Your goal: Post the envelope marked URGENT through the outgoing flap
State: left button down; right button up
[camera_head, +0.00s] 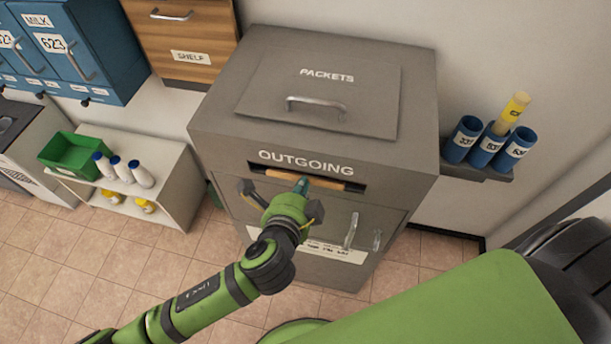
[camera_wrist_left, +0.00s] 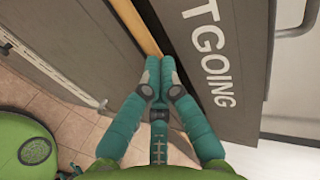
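The grey metal box has a long dark outgoing slot (camera_head: 356,187) under the word OUTGOING. A tan strip, probably the edge of the envelope (camera_head: 327,184), lies lengthwise in the slot; it also shows in the left wrist view (camera_wrist_left: 136,26). No URGENT mark is visible, and the rest of it is hidden. My left gripper (camera_head: 302,184) is at the slot with its fingertips at the strip's edge. In the left wrist view its two teal fingers (camera_wrist_left: 160,64) are closed together, and I see nothing between them. My right gripper is not in view.
The box's top has a PACKETS lid with a handle (camera_head: 316,103). Door handles (camera_head: 352,231) stick out below the slot. To the right are blue tubes (camera_head: 488,150) on a ledge; to the left, a low shelf (camera_head: 178,190) with bottles and a green crate (camera_head: 70,166).

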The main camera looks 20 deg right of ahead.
pick_arm(q)
jog(key=shift+x, duration=0.8)
jog(key=shift+f+b, duration=0.2)
jog(key=shift+b, duration=0.1)
jog(key=shift+b+x, duration=0.35)
jog(key=shift+x, duration=0.4)
jog(key=s+a+p, duration=0.4)
jog(key=s+a, duration=0.3)
jog(key=s, duration=0.3)
jog(key=shift+f, duration=0.15)
dwell(0.3)
